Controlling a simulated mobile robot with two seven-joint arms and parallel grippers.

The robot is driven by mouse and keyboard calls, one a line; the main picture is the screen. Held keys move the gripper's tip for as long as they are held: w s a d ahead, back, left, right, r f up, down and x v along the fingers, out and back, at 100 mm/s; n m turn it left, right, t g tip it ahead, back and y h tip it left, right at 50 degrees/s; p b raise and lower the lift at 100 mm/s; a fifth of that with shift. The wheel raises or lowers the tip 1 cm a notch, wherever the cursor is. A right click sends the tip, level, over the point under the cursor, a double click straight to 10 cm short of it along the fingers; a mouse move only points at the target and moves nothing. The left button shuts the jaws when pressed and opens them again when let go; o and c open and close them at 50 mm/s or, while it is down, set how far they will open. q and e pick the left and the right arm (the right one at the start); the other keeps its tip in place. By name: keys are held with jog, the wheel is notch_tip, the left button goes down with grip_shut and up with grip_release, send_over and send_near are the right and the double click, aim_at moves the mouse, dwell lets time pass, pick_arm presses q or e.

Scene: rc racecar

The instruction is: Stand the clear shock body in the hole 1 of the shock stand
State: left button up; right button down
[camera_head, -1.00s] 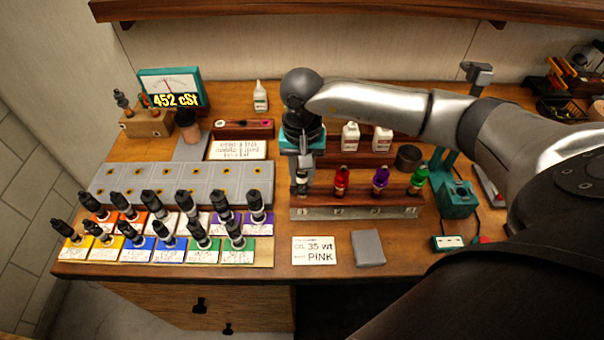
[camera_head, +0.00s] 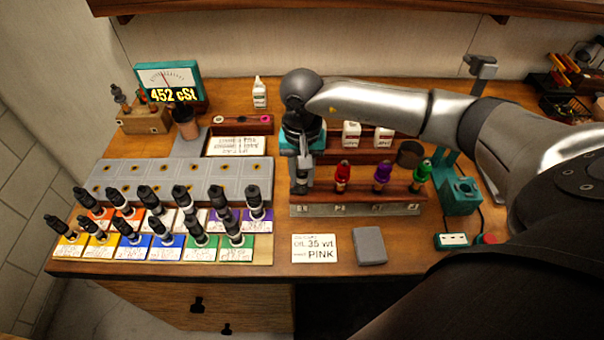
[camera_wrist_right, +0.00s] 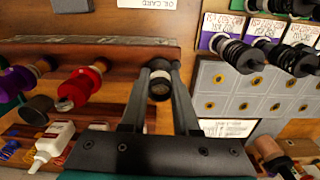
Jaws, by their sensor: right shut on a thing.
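The shock stand (camera_head: 352,210) is a long wooden block with a grey numbered front strip. Red (camera_head: 342,178), purple (camera_head: 382,178) and green (camera_head: 420,178) shock bodies stand in it to the right. My right gripper (camera_head: 301,182) points down over the stand's left end, at hole 1. In the right wrist view the gripper (camera_wrist_right: 160,84) is shut on the clear shock body (camera_wrist_right: 160,88), seen nearly end-on as a pale ring with a dark centre. The fingers hide most of it and the hole, so I cannot tell how deep it sits. My left gripper is not in view.
A grey tray with several holes (camera_head: 115,172) and rows of dark shocks on colour cards (camera_head: 165,247) lie to the left. White bottles (camera_head: 351,134) and a dark cup (camera_head: 410,153) are behind the stand. An oil card (camera_head: 314,248) and grey block (camera_head: 369,246) lie in front.

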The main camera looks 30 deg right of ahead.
jog(key=shift+f, duration=0.15)
jog(key=c, duration=0.6)
grip_release()
notch_tip(320, 180, up, 15)
jog(key=shift+r+b, duration=0.2)
jog(key=shift+b, duration=0.3)
